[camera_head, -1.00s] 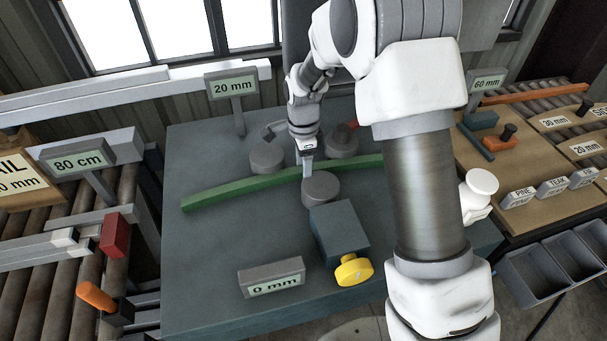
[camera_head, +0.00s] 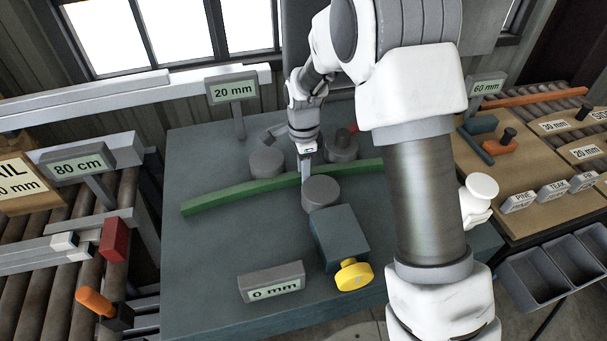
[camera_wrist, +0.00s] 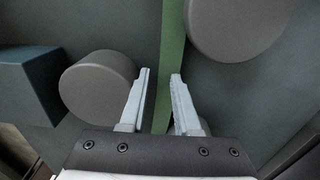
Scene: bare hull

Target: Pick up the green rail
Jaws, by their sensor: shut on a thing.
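The green rail (camera_head: 240,191) is a long, slightly bent bar lying across the grey-blue bench top (camera_head: 200,270). It passes between round grey posts. My gripper (camera_head: 305,178) reaches down at the middle of the rail, just behind the front grey post (camera_head: 321,193). In the wrist view, the rail (camera_wrist: 173,45) runs between the two fingers of my gripper (camera_wrist: 160,75), which are shut on it. My arm hides the rail's right end in the head view.
Two more grey posts (camera_head: 265,162) (camera_head: 341,148) stand behind the rail. A blue block (camera_head: 340,235) with a yellow knob (camera_head: 354,275) sits in front. Signs read 0 mm (camera_head: 272,281) and 20 mm (camera_head: 232,91). Roller stands flank the bench. The bench's left front is clear.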

